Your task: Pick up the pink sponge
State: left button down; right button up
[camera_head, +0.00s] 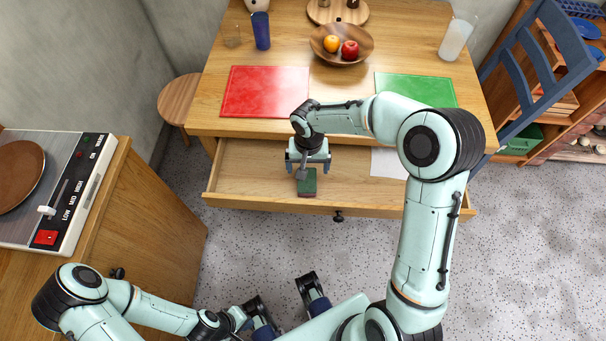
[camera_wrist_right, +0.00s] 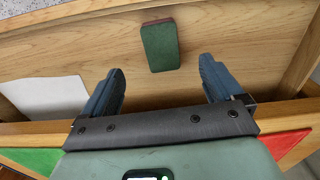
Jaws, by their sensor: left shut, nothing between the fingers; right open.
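A small block, the sponge (camera_head: 307,183), lies in the open drawer (camera_head: 245,180). Its upper face looks dark green, with a dark reddish edge; no pink face shows. It also shows in the right wrist view (camera_wrist_right: 161,46), at the top centre. My right gripper (camera_head: 308,167) is over the drawer beside the sponge. In the right wrist view its two fingers (camera_wrist_right: 162,80) are spread wide with nothing between them, and the sponge is beyond their tips. My left gripper (camera_head: 243,318) is low at the bottom of the head view, partly hidden, shut and away from the drawer.
A white sheet (camera_head: 388,163) lies in the drawer at right. On the table are a red mat (camera_head: 262,92), a green mat (camera_head: 425,90), a wooden fruit bowl (camera_head: 322,51) and cups. A blue chair (camera_head: 540,75) stands at right, a record player cabinet (camera_head: 150,230) at left.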

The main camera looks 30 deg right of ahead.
send_over(307, 184)
jog(key=f, duration=0.6)
jog(key=shift+s+b, duration=0.25)
jog(key=shift+b, duration=0.05)
jog(key=f, duration=0.5)
jog(key=shift+w+f, duration=0.2)
jog(key=shift+f, duration=0.2)
jog(key=c, duration=1)
